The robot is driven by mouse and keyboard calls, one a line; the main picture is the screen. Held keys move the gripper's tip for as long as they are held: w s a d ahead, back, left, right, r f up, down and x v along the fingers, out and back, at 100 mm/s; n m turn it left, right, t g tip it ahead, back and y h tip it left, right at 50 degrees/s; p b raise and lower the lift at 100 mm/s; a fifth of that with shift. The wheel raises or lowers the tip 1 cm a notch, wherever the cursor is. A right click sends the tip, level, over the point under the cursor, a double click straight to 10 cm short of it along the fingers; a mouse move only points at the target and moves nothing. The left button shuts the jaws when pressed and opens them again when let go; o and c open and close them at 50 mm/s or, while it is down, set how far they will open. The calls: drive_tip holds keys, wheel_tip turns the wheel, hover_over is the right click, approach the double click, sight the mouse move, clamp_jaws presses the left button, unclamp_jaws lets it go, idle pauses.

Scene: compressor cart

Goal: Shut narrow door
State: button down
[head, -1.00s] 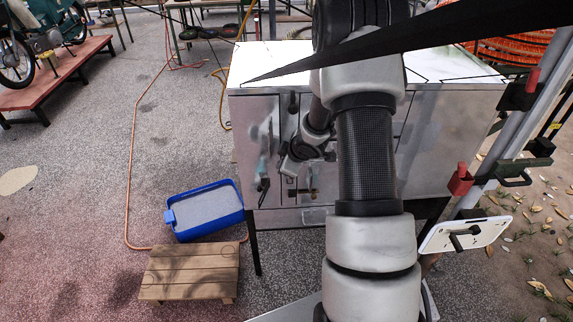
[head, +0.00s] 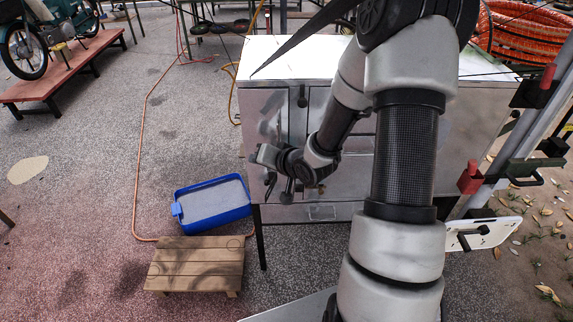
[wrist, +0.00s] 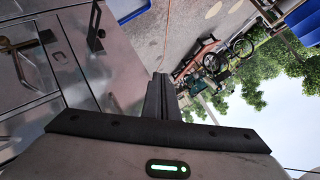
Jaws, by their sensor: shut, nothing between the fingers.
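The metal cabinet (head: 320,213) stands ahead with its doors facing me. The narrow door (head: 268,115) is the panel at its left end, with a dark handle (head: 270,184) low on it. In the wrist view a door panel (wrist: 120,65) with a black handle (wrist: 96,27) lies left of the fingers. The panel looks close to flush in the head view, but I cannot tell whether a gap remains. My gripper (wrist: 158,92) is shut and empty. In the head view my gripper (head: 252,158) points left across the narrow door; contact is unclear. My forearm hides much of the cabinet front.
A blue tray (head: 183,222) and a wooden step (head: 195,265) stand on the ground left of the cabinet. An orange hose (head: 137,190) runs along the ground. A metal post with red-handled clamps (head: 470,178) stands at the right. Open paving lies to the left.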

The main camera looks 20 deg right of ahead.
drive_tip(key=s+d+f+m+t+h+b, duration=0.1)
drive_tip(key=s+d+f+m+h+b, duration=0.15)
drive_tip(key=m, duration=0.95)
drive_tip(key=s+d+f+m+t+h+b, duration=0.1)
drive_tip(key=m+h+b, duration=0.25)
drive_tip(key=m, duration=0.85)
drive_tip(key=s+d+f+m+t+h+b, duration=0.15)
drive_tip(key=m+h, duration=0.25)
drive_tip(key=m, duration=0.8)
drive_tip(key=w+d+f+b, duration=0.1)
drive_tip(key=w+d+b, duration=0.1)
drive_tip(key=w+b, duration=0.3)
drive_tip(key=w+d+f+g+b, duration=0.1)
drive_tip(key=w+d+f+b, duration=0.1)
drive_tip(key=w+b, duration=0.3)
drive_tip(key=shift+w+d+f, duration=0.2)
drive_tip(key=shift+w+d, duration=0.55)
drive_tip(key=n+y, duration=0.1)
drive_tip(key=w+d+n+t+y, duration=0.1)
drive_tip(key=n+y, duration=0.1)
drive_tip(key=shift+w+r+y+b, duration=0.1)
drive_tip(key=shift+y+b, duration=0.2)
drive_tip(key=shift+b, duration=0.1)
